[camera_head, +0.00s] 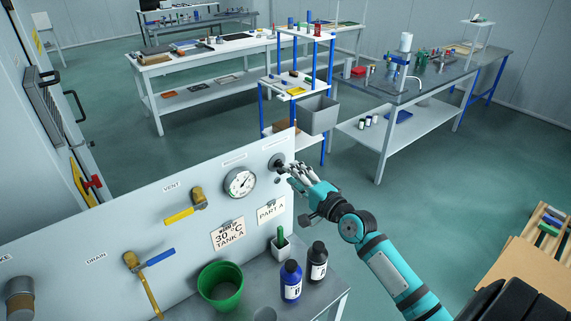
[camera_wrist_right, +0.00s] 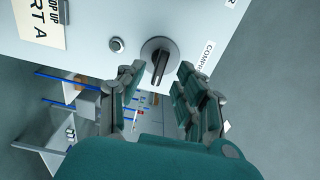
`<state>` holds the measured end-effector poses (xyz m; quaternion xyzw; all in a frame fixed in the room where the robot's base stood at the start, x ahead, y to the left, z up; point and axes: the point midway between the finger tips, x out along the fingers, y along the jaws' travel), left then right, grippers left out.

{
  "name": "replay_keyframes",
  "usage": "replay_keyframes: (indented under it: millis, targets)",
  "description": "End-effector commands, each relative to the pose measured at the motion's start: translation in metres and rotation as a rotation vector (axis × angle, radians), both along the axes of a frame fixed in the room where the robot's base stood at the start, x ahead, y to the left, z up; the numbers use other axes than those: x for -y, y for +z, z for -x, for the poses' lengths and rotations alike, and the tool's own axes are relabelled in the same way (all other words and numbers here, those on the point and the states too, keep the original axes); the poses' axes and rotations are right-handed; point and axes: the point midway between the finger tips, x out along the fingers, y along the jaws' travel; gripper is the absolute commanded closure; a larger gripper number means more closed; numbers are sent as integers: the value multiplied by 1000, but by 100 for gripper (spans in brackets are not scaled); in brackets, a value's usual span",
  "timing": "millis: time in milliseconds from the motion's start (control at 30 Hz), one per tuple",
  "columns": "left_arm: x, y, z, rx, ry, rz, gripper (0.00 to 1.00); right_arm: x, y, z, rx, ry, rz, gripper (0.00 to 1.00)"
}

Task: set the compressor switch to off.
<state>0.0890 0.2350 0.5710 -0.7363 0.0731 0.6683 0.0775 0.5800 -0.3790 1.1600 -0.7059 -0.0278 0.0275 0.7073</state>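The compressor switch (camera_head: 277,163) is a dark rotary knob on a round grey base near the right edge of the grey panel (camera_head: 120,225). In the right wrist view the switch (camera_wrist_right: 158,52) has a raised handle, beside a partly visible label (camera_wrist_right: 207,57) starting "COMPR". My right gripper (camera_head: 288,172) is at the panel, close to the switch. In the wrist view the right gripper (camera_wrist_right: 160,70) is open, with its fingertips apart on either side of the handle. I cannot tell whether they touch it. My left gripper is not in view.
A gauge (camera_head: 240,182), yellow-handled valve (camera_head: 186,206) and blue-handled valve (camera_head: 147,262) are on the panel. A green bucket (camera_head: 220,286), blue bottle (camera_head: 291,281) and black bottle (camera_head: 317,262) stand below. A small round button (camera_wrist_right: 116,44) is beside the switch.

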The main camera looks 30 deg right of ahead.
Motion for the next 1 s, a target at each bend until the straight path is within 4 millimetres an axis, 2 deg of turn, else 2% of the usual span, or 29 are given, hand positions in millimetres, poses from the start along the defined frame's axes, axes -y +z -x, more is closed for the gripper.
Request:
replay_keyframes:
  millis: [100,233,633,900,1000]
  targets:
    - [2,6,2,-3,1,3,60,-1,2,-20,1,0,2,65]
    - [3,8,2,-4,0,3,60,-2,1,-33,0,0,1,65]
    - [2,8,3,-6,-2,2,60,-3,0,-40,-1,0,2,65]
    - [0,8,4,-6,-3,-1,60,-3,0,-40,-1,0,2,100]
    - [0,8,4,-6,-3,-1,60,-3,0,-40,0,0,2,100]
